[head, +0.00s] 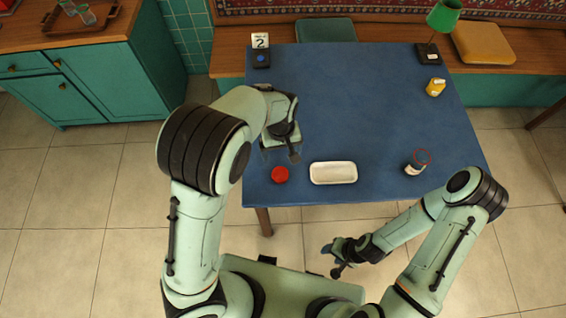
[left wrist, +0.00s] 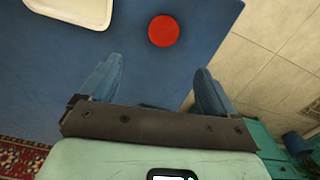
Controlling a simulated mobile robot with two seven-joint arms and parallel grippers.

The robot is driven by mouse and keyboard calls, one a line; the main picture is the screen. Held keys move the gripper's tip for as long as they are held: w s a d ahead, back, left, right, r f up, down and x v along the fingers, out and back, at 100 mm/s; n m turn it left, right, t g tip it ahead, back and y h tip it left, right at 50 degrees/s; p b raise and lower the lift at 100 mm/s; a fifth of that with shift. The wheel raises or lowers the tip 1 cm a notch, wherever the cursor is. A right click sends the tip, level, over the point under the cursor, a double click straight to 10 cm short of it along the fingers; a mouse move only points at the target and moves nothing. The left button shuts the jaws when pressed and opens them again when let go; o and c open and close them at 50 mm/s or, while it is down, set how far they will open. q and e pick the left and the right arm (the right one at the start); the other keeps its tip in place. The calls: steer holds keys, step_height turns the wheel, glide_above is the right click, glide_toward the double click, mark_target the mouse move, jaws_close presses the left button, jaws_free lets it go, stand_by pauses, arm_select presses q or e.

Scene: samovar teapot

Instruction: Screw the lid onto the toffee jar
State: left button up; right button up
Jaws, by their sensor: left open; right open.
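A round red lid (head: 279,175) lies on the blue table near its front left corner. It also shows in the left wrist view (left wrist: 163,31), beyond my fingertips. A small jar (head: 413,168) with a pale label and a thin red ring at its top is near the table's front right edge; it seems tilted, and its contents are too small to tell. My left gripper (head: 280,156) is over the table just behind the lid, open and empty, its fingers apart in the left wrist view (left wrist: 155,88). My right gripper (head: 334,260) is open in front of the table, away from the jar.
A white tray (head: 333,181) lies between lid and jar on the blue table (head: 350,100). A yellow container (head: 435,87) and a green lamp (head: 443,16) are at the right. A number 2 card (head: 260,41) and black device stand back left. The table's middle is clear.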

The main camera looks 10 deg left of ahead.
arm_select(q)
steer(key=s, duration=0.1)
steer(key=b, duration=0.1)
glide_above(280, 173)
step_height(280, 173, down, 8)
steer(key=shift+s+d+r, duration=0.1)
steer(key=shift+r, duration=0.05)
steer(key=shift+f, duration=0.2)
arm_select(e)
steer(key=shift+s+f, duration=0.7)
steer(key=shift+s, duration=0.25)
arm_select(q)
step_height(280, 173, down, 5)
steer(key=shift+f, duration=0.1)
arm_select(e)
steer(key=shift+s+f, duration=0.15)
arm_select(q)
steer(key=c, duration=1.1)
